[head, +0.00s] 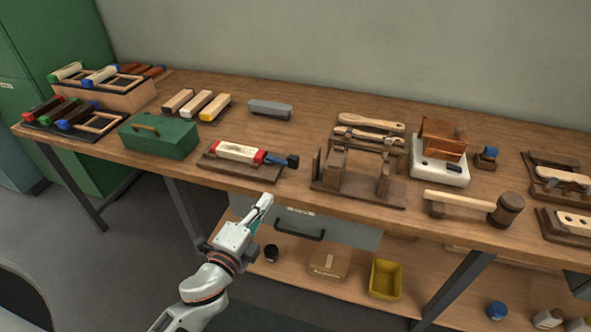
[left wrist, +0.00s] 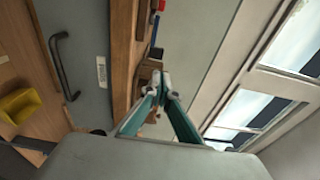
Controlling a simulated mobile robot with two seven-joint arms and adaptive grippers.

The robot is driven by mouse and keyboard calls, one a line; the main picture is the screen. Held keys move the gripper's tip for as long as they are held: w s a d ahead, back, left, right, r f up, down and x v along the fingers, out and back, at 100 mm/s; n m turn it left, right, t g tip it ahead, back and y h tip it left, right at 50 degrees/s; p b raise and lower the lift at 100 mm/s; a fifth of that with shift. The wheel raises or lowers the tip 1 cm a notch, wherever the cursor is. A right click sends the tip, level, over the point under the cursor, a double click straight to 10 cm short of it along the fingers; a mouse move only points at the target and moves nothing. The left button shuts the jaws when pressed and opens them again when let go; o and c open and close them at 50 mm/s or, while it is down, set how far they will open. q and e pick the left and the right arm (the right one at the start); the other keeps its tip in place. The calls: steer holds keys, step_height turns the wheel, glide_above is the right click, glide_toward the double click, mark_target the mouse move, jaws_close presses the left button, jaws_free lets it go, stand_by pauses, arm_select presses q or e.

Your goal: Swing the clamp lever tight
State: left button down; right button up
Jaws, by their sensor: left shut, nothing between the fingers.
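A white block with red ends (head: 238,151) lies on a brown wooden base (head: 222,165) near the bench's front edge. A dark blue lever-like handle (head: 283,160) sticks out at its right end; I cannot tell how tight it is. A blue piece (left wrist: 156,52) beside the bench edge in the left wrist view looks like the same handle. My left gripper (head: 265,202) is shut and empty, in front of the bench edge, below and apart from the handle. Its closed fingertips also show in the left wrist view (left wrist: 161,79). My right gripper is not in view.
A green toolbox (head: 158,138) stands left of the base and a wooden fixture (head: 358,190) stands right of it. A mallet (head: 470,202) lies farther right. Below the bench top are a grey drawer (head: 340,234) with a dark handle and a yellow bin (head: 385,280).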

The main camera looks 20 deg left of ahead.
mark_target(293, 161)
arm_select(q)
steer(key=w, duration=0.4)
steer(key=w+d, duration=0.1)
steer(key=w, duration=0.7)
steer(key=shift+w+d+p, duration=0.3)
steer(key=shift+w, duration=0.1)
steer(key=shift+w+d, duration=0.1)
steer(key=shift+w, duration=0.45)
steer(key=shift+w+d, duration=0.25)
steer(key=shift+w, duration=0.5)
steer(key=shift+r, duration=0.2)
